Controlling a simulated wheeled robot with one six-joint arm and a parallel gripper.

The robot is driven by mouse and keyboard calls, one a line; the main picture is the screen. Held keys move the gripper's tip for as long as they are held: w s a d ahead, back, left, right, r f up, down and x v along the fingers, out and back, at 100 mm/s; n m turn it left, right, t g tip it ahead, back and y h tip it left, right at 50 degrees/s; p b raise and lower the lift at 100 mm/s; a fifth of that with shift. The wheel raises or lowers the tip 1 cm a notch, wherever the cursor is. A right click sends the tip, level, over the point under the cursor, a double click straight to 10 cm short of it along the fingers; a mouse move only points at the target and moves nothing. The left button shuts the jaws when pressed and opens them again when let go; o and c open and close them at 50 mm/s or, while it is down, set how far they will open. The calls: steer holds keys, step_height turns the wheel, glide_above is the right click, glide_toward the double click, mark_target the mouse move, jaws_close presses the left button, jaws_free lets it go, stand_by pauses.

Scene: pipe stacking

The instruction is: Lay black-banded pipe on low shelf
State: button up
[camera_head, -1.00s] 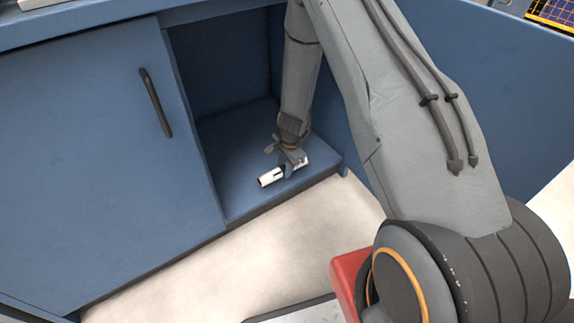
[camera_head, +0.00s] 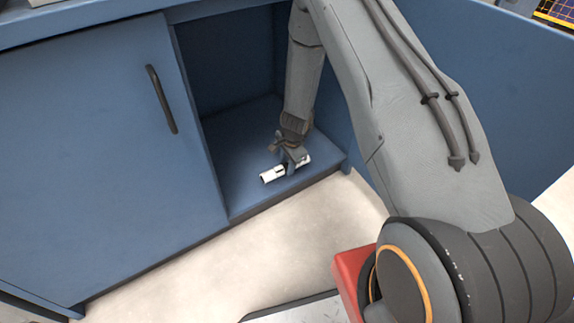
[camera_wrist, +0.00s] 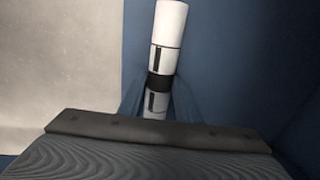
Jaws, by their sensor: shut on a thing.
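The black-banded pipe (camera_head: 272,175) is white, with a dark band that shows in the wrist view (camera_wrist: 168,30). It lies level at the low shelf (camera_head: 243,188), the blue floor of the open cabinet bay, near its front edge. I cannot tell whether it touches the shelf. My gripper (camera_head: 291,164) is shut around the pipe's middle from above, and its fingers hide part of the pipe. In the wrist view the pipe's lower end is hidden behind the gripper body.
A blue sliding door (camera_head: 95,150) with a black handle (camera_head: 161,98) covers the left of the cabinet. The bay's right wall stands close to my arm. Pale floor (camera_head: 230,260) lies in front. The shelf is bare left of the pipe.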

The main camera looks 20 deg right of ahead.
steer(key=shift+f+b, duration=0.55)
steer(key=o, duration=0.9)
steer(key=shift+o, duration=1.3)
steer(key=shift+s, duration=0.1)
